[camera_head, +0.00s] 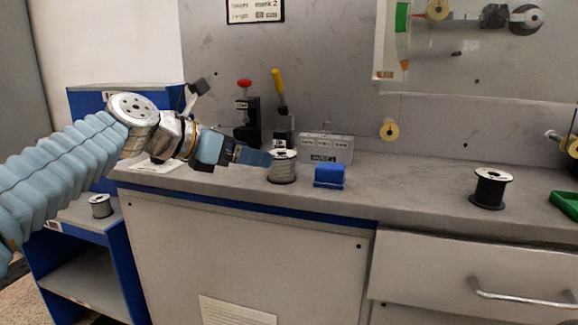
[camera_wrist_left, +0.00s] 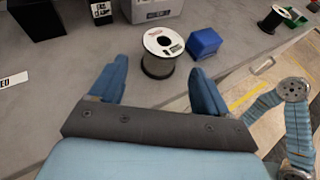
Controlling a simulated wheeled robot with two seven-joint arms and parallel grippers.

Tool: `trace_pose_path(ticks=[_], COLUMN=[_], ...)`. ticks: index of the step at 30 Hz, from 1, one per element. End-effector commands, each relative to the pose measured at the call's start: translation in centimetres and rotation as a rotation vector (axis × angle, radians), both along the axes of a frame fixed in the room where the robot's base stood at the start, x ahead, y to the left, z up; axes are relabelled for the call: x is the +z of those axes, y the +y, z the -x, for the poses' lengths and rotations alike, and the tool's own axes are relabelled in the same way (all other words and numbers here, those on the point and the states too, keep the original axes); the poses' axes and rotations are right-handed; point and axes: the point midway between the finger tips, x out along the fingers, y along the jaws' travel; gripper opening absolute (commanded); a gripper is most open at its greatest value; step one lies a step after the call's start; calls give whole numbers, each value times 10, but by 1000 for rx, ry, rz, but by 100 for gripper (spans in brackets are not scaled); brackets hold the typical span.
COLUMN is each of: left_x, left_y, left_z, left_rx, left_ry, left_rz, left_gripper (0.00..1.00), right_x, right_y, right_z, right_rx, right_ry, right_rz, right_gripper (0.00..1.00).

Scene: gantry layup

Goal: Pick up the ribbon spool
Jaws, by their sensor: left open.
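A spool with a white top flange and grey winding (camera_head: 282,168) stands upright on the grey counter, just beyond my left gripper's fingertips in the head view. In the left wrist view this spool (camera_wrist_left: 163,42) shows ahead of and between the two blue fingers, with a label on its top. My left gripper (camera_head: 256,157) is open and empty, reaching in from the left; its fingers also show in the left wrist view (camera_wrist_left: 160,68). A darker spool (camera_head: 490,188) stands farther right on the counter. I cannot tell from labels which spool holds ribbon. My right gripper is not in view.
A blue block (camera_head: 329,176) stands close to the right of the near spool. A grey box (camera_head: 325,148) and red- and yellow-handled tools (camera_head: 281,105) stand behind. Another spool (camera_head: 101,206) sits on the blue shelf unit. The counter between the blue block and the dark spool is clear.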

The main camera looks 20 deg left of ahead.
Motion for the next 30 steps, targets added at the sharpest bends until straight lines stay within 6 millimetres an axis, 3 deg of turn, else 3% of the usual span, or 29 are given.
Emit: trace_pose_path(ticks=[6,19,29,30], left_x=[-16,-34,-38,-38], left_y=[-23,-56,-60,-60], left_z=[-31,-69,-76,-76], left_rx=[-2,-3,1,1], left_ry=[1,1,-1,-1], left_rz=[0,0,-1,-1], left_gripper=[77,77,77,70], right_x=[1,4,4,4], right_y=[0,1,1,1], right_z=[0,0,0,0], right_rx=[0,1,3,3], right_ry=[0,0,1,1], right_rz=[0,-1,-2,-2], right_gripper=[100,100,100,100])
